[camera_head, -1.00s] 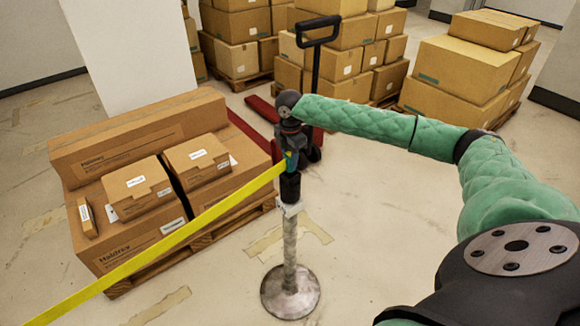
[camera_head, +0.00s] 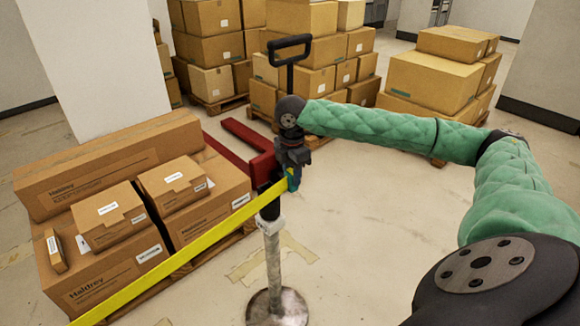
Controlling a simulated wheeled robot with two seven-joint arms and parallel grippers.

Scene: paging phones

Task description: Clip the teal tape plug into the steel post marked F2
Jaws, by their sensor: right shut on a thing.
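The teal tape plug (camera_head: 293,180) is at the end of a taut yellow tape (camera_head: 195,247) that runs in from the lower left. My right gripper (camera_head: 292,168) points down and is shut on the plug. The steel post (camera_head: 275,262) stands upright on a round base, with a black head (camera_head: 269,208) and a pale collar. Any marking on it is too small to read. The plug appears slightly above and right of the post's head, and the tape crosses in front of the head's top. I cannot tell their depth gap. My left gripper is not in view.
Cartons on a pallet (camera_head: 150,222) fill the left, close to the post. A red pallet jack (camera_head: 262,168) with a black handle stands behind my gripper. Stacked boxes (camera_head: 440,80) line the back. The floor right of the post is clear.

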